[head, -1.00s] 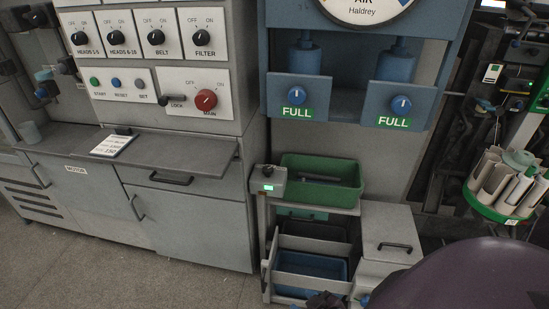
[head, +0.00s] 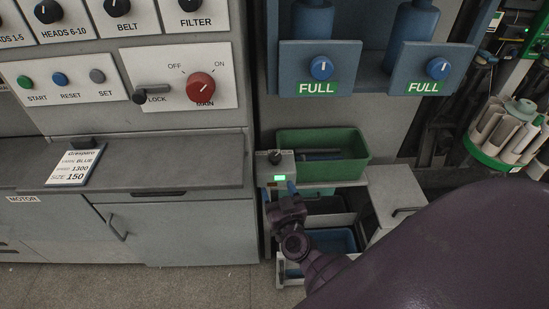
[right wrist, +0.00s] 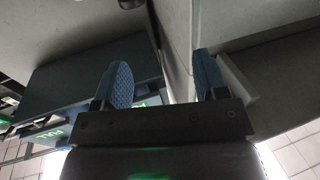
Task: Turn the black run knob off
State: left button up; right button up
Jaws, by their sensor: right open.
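A small grey box (head: 283,168) with a lit green display stands at the left end of the shelf, and a black knob (head: 275,157) sits on its top. No "run" label is readable, and the knob's setting is too small to tell. My right gripper (head: 291,188) is just in front of and below this box, its fingertips close to the display. In the right wrist view its two blue fingers (right wrist: 162,80) are apart with nothing between them. A dark rounded thing at the top edge of that view is cut off. My left gripper is not in view.
A green bin (head: 345,172) stands right behind the box. A panel with a red MAIN knob (head: 201,87), a LOCK lever (head: 150,94) and black HEADS, BELT and FILTER knobs is at upper left. A grey counter (head: 190,160) holds a printed card (head: 85,166).

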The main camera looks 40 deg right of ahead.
aim_at(276, 161)
jog(key=w+d+m+h, duration=0.1)
jog(key=w+d, duration=0.1)
jog(key=w, duration=0.1)
jog(key=w+d+f+m+g+h+b, duration=0.1)
jog(key=w+d, duration=0.1)
jog(key=w, duration=0.2)
jog(key=w+d+m+g+h+b, duration=0.1)
jog(key=w+d, duration=0.2)
jog(key=w, duration=0.1)
jog(key=shift+w+f+h, duration=0.1)
jog(key=shift+f+h, duration=0.2)
jog(key=shift+h, duration=0.1)
jog(key=shift+w+d, duration=0.35)
jog(key=shift+w, duration=0.2)
jog(key=shift+w+d+r, duration=0.1)
jog(key=shift+w+d, duration=0.05)
jog(key=shift+w, duration=0.05)
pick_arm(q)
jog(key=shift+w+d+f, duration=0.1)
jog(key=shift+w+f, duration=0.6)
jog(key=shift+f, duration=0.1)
pick_arm(e)
jog(key=shift+c, duration=0.6)
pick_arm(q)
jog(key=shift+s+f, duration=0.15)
pick_arm(e)
jog(key=c, duration=0.7)
